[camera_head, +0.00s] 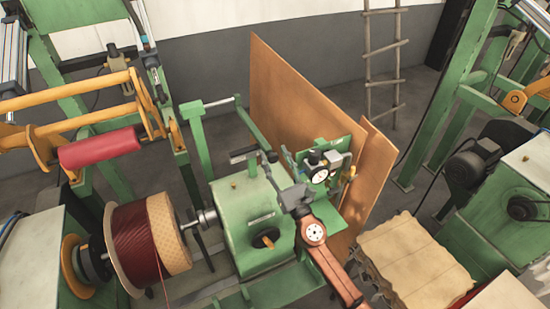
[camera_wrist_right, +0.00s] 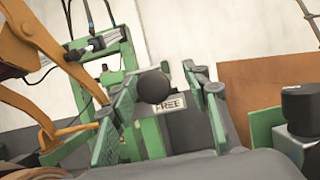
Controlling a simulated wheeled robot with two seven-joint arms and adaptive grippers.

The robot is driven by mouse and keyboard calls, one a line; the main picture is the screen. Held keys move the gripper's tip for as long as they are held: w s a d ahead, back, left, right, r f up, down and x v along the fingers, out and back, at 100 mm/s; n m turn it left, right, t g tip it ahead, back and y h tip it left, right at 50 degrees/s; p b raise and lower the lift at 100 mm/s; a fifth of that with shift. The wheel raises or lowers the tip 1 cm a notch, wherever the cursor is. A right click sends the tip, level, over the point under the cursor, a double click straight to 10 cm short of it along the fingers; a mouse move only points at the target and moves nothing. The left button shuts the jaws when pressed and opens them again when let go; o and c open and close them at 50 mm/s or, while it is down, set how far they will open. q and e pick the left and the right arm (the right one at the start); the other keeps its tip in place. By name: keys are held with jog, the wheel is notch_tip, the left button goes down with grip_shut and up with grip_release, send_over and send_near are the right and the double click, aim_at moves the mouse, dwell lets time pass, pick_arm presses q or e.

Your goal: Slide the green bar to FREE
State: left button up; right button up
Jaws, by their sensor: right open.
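In the right wrist view a round black knob (camera_wrist_right: 153,86) stands between the two spread fingers of my right gripper (camera_wrist_right: 160,73), with a visible gap on each side. A pale plate reading FREE (camera_wrist_right: 171,104) shows just behind and below the knob. A green piece (camera_wrist_right: 150,138) shows under the knob; I cannot tell whether it is the task's bar. My left gripper is not in view.
A spool of dark red wire (camera_head: 135,245) sits left of the housing. A gauge unit (camera_head: 318,168) and brown boards (camera_head: 290,95) stand close behind my right arm. A ladder (camera_head: 385,60) leans at the back. A pale stack (camera_head: 412,255) is at the right.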

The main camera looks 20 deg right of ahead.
jog(key=shift+a, duration=0.1)
jog(key=shift+s+f, duration=0.2)
jog(key=shift+s, duration=0.1)
jog(key=v, duration=1.1)
jog(key=shift+s, duration=0.15)
